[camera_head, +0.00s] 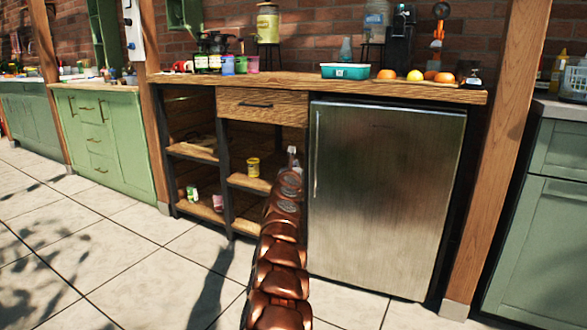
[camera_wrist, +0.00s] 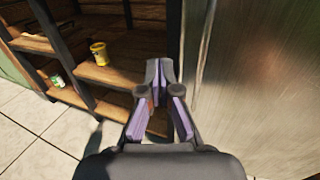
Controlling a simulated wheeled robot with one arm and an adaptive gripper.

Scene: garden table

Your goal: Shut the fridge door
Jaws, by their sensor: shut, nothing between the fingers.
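The fridge (camera_head: 385,190) is a small steel unit under the wooden counter, right of the open shelves. Its door looks flush with the frame, with no visible gap, and a thin upright handle (camera_head: 317,155) runs along its left edge. My gripper (camera_head: 292,152) is in front of the shelves, just left of the fridge door's left edge. In the wrist view my gripper (camera_wrist: 160,72) is shut and empty, with the steel door (camera_wrist: 245,85) close on its right. I cannot tell whether it touches the door.
Wooden shelves (camera_head: 195,150) hold a yellow can (camera_head: 253,167) and small cartons. The counter (camera_head: 290,84) above carries a teal container (camera_head: 345,71), fruit and jars. A wooden post (camera_head: 490,160) stands right of the fridge. The tiled floor in front is clear.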

